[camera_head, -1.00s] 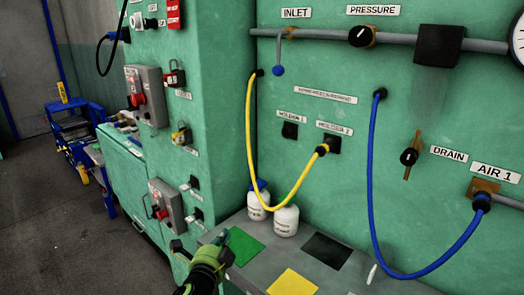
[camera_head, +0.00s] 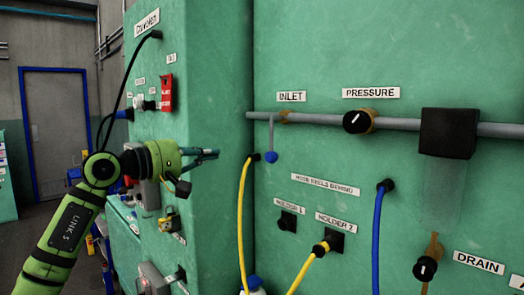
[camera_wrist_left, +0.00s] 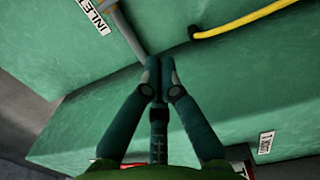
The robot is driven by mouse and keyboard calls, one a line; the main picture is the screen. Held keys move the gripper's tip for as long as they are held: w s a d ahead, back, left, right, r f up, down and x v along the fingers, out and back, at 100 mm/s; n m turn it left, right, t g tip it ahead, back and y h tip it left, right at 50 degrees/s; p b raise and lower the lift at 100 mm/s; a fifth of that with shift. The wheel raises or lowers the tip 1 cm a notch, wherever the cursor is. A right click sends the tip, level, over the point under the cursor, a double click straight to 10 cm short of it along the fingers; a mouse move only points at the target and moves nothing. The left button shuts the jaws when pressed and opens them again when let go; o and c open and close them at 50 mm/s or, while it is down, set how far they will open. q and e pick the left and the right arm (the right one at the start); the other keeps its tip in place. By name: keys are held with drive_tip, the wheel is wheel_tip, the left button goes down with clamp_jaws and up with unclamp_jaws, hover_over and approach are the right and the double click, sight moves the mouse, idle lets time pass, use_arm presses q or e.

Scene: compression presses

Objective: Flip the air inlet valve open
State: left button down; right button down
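The air inlet valve is a thin lever with a blue ball end (camera_head: 270,156). It hangs straight down from the grey pipe (camera_head: 400,124) below the INLET label (camera_head: 291,97). My left gripper (camera_head: 215,154) is raised in front of the narrow green cabinet, left of the lever and at about its height, pointing right. It is apart from the lever. In the left wrist view the fingers (camera_wrist_left: 160,64) are together with nothing seen between them. The INLET label (camera_wrist_left: 92,15) and grey pipe (camera_wrist_left: 126,32) show beyond them, at upper left. My right gripper is not in view.
A yellow hose (camera_head: 242,225) comes out just left of the blue ball and hangs down. A blue hose (camera_head: 377,235) hangs farther right. The pressure knob (camera_head: 358,121) sits on the pipe. A red switch tag (camera_head: 166,92) and padlocks are on the left cabinet.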

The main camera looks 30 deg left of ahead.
use_arm(q)
drive_tip(key=shift+s+a+r, duration=0.1)
drive_tip(key=shift+s+a, duration=0.05)
drive_tip(key=shift+a, duration=0.1)
drive_tip(key=w+d+p, duration=0.7)
drive_tip(key=w, duration=0.1)
drive_tip(key=shift+w+d, duration=0.4)
idle(0.5)
